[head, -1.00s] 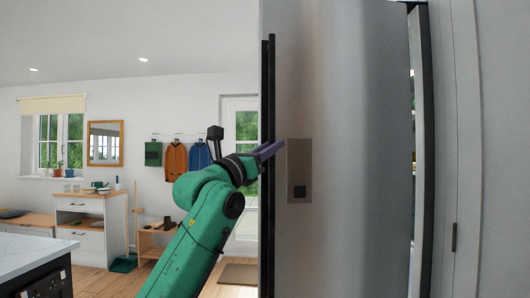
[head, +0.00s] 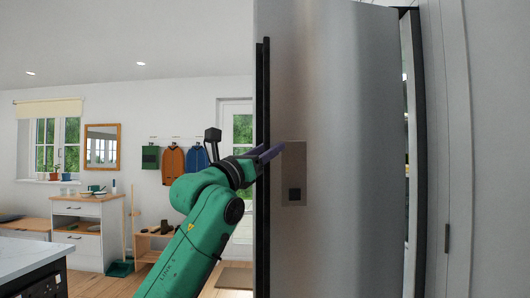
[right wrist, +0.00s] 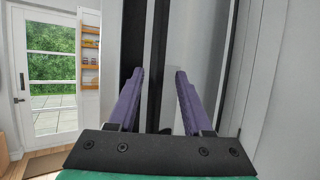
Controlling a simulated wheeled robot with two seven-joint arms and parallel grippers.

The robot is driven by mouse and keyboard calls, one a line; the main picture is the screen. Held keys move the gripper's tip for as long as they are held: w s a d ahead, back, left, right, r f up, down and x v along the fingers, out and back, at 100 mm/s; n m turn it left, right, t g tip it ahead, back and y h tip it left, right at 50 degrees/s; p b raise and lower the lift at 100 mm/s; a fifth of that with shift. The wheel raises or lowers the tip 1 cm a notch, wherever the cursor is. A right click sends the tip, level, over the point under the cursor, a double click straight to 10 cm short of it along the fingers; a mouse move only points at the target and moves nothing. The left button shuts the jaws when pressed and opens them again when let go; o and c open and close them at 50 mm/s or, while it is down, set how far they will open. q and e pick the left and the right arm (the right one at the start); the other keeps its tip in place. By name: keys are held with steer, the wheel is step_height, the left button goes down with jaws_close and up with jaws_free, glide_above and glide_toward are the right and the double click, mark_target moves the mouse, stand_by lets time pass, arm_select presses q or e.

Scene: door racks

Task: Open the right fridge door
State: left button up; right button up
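The steel fridge door (head: 345,150) fills the middle of the head view and stands ajar. A narrow gap along its right edge shows a strip of the inside (head: 407,120). Dark upright handle bars (head: 262,80) run along its left edge. My right gripper (head: 268,152) is at these bars, about level with the dispenser panel (head: 293,173). In the right wrist view its two purple fingers (right wrist: 159,72) are apart, with a dark upright bar (right wrist: 156,50) showing between them. I cannot tell whether either finger touches it. My left gripper is not in view.
A pale wall or panel (head: 480,150) stands close at the right. A counter (head: 30,258) is at lower left. Drawers (head: 88,230), a bench and coats hang or stand along the far wall. Open floor lies beyond my arm.

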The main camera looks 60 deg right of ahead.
steer(key=b+v, duration=0.4)
steer(key=v, duration=1)
steer(key=shift+a+b, duration=0.15)
steer(key=shift+b, duration=0.15)
steer(key=shift+f, duration=0.1)
